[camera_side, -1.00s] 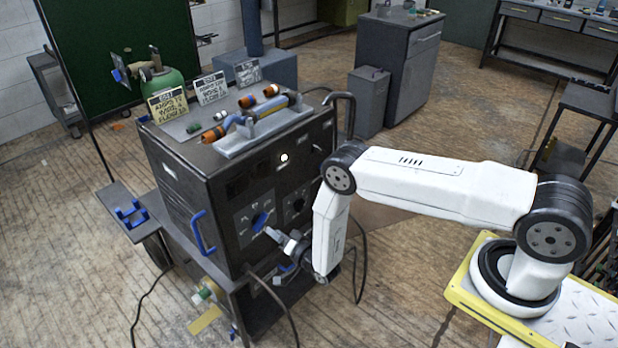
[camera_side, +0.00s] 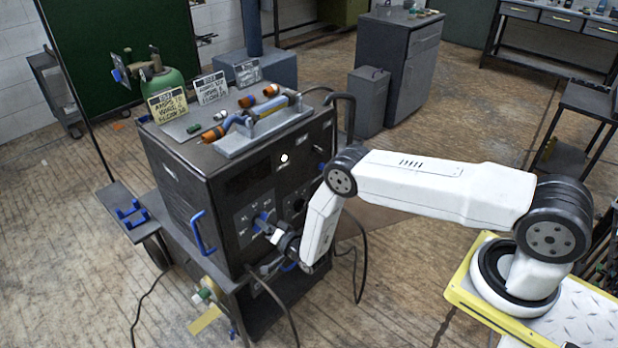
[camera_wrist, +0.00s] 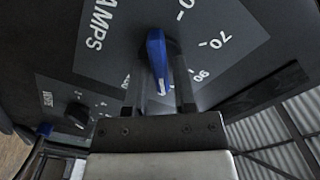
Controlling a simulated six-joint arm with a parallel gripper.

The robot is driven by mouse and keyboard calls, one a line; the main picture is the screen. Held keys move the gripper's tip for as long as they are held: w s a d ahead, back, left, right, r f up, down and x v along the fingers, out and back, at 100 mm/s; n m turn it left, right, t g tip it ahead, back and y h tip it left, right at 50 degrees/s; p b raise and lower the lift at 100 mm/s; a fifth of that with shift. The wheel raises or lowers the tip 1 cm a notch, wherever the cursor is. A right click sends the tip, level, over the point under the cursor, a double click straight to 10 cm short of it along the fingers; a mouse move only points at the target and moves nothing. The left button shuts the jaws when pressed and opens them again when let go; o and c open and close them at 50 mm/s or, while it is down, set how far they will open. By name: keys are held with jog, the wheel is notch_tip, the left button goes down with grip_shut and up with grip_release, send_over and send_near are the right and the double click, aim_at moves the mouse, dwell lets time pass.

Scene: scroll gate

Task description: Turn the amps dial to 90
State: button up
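The amps dial has a blue bar-shaped knob (camera_wrist: 157,60) on a dark grey plate (camera_wrist: 105,70) lettered AMPS in the wrist view. The numbers 70 and 90 show right of the knob, with 90 lower and nearer my fingers. In the side view the knob (camera_side: 262,218) is on the front of the dark welder cabinet, partly hidden by my gripper (camera_side: 270,228). In the wrist view my gripper (camera_wrist: 160,95) has one finger on each side of the knob's lower part. Narrow gaps seem to show between fingers and knob. Which end of the knob is its pointer is unclear.
A smaller black knob (camera_wrist: 77,115) on its own plate is lower left in the wrist view. The cabinet (camera_side: 185,200) has a blue handle (camera_side: 200,232) on its left face. Dark cables (camera_side: 360,265) hang near my wrist.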

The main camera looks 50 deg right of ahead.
grip_shut()
jog(key=shift+n, duration=4.9)
jog(key=shift+o, duration=2.1)
grip_release()
